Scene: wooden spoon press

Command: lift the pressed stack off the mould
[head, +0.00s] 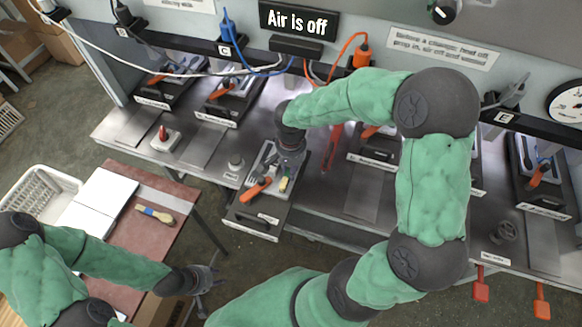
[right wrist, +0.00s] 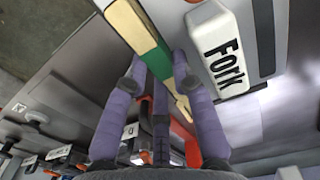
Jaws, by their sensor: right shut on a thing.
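The pressed stack (right wrist: 150,45) is a pale wooden strip with a green band; in the right wrist view it runs between my purple fingers. In the head view a small yellow-green part of it (head: 284,184) shows just below my right gripper (head: 290,166). My right gripper (right wrist: 165,70) is shut on the stack. The mould lies in the pulled-out metal tray (head: 246,217) under it; my gripper partly hides it. A white block labelled "Fork" (right wrist: 222,48) is beside the stack. My left gripper (head: 207,279) is open and empty, away from the bench at lower left.
An orange handle (head: 255,188) lies beside my right gripper. Other press stations line the metal bench (head: 120,122). A sign reads "Air is off" (head: 298,20). At left, a side table (head: 128,240) holds white sheets (head: 100,200) and a brush-like tool (head: 155,214), beside a white basket (head: 40,190).

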